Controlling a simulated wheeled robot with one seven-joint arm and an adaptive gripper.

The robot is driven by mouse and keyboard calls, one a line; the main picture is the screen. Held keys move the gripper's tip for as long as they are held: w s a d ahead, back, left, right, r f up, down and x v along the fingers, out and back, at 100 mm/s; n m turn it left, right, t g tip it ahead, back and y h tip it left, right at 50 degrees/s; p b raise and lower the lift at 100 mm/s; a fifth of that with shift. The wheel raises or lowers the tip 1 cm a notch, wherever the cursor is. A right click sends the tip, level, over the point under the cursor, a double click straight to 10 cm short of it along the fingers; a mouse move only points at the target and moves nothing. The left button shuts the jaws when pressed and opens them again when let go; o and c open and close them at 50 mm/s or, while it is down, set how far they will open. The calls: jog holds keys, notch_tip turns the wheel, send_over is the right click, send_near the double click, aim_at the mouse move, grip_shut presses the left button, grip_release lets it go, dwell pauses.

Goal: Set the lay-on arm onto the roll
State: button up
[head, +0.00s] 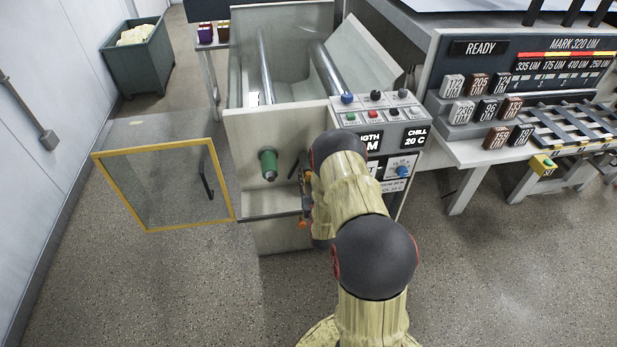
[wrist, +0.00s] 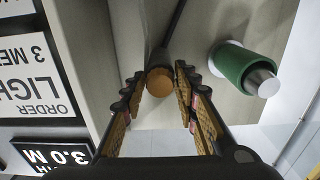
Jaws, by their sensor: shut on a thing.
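The lay-on arm (wrist: 172,28) is a dark rod with a round brown knob (wrist: 160,82) at its end, in the wrist view. My gripper (wrist: 158,92) is shut on this knob, with one finger on each side. The green roll (wrist: 238,66) sits on a metal spindle to the right of the rod, with a visible gap between them. In the head view the roll (head: 268,164) sticks out of the machine's front plate. My gripper (head: 306,204) is right of it, partly hidden by my own arm, which also hides most of the lay-on arm.
A clear guard door (head: 160,185) with a yellow frame stands open at the left of the machine. A control panel (head: 378,108) with buttons is at the right. A bench (head: 470,150) with labelled blocks stands further right. The floor in front is clear.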

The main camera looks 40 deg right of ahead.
grip_shut()
jog(key=w+a+r+n+b, duration=0.1)
jog(key=w+a+n, duration=0.2)
jog(key=a+n, duration=0.2)
jog(key=shift+w+a+r+b, duration=0.2)
jog(key=shift+w+a+b, duration=0.15)
jog(key=shift+a, duration=0.1)
jog(key=o, duration=0.7)
grip_release()
